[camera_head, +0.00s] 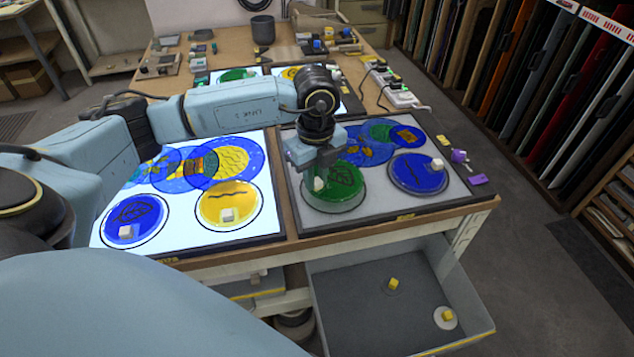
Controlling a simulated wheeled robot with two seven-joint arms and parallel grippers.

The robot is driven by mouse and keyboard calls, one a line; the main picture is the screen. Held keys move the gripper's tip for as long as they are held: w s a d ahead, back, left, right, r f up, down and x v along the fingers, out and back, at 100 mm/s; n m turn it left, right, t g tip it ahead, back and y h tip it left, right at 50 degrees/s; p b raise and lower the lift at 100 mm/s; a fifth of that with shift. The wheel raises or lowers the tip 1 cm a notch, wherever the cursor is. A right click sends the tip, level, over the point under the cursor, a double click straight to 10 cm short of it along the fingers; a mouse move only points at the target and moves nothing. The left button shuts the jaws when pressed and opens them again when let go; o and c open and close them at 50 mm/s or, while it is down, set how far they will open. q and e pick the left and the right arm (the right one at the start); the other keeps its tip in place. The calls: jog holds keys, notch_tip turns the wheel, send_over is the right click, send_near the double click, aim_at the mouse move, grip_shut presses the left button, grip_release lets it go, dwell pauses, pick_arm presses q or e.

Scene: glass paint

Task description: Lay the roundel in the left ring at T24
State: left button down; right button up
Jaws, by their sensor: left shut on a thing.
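My left gripper (318,183) points down over the left part of the dark, unlit panel (395,205). It is shut on the pale knob of a green roundel (345,192). The roundel is level at the panel's near left, where the left ring lies mostly hidden under it. I cannot tell whether it touches the panel or hangs just above. A blue roundel (415,178) with a pale knob lies in the right ring of this panel. The yellow tag (405,217) on its front edge is too small to read. My right gripper is not in view.
A lit panel (185,241) on the left holds a blue roundel (130,222) and a yellow roundel (228,197), with overlapping painted discs behind. Purple blocks (459,156) lie right of the dark panel. An open grey bin (350,310) below holds two knobbed discs.

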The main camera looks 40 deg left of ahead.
pick_arm(q)
jog(key=shift+f, duration=1.15)
jog(key=c, duration=1.3)
grip_release()
jog(key=shift+f, duration=0.1)
notch_tip(320, 180, up, 12)
jog(key=shift+p, duration=0.35)
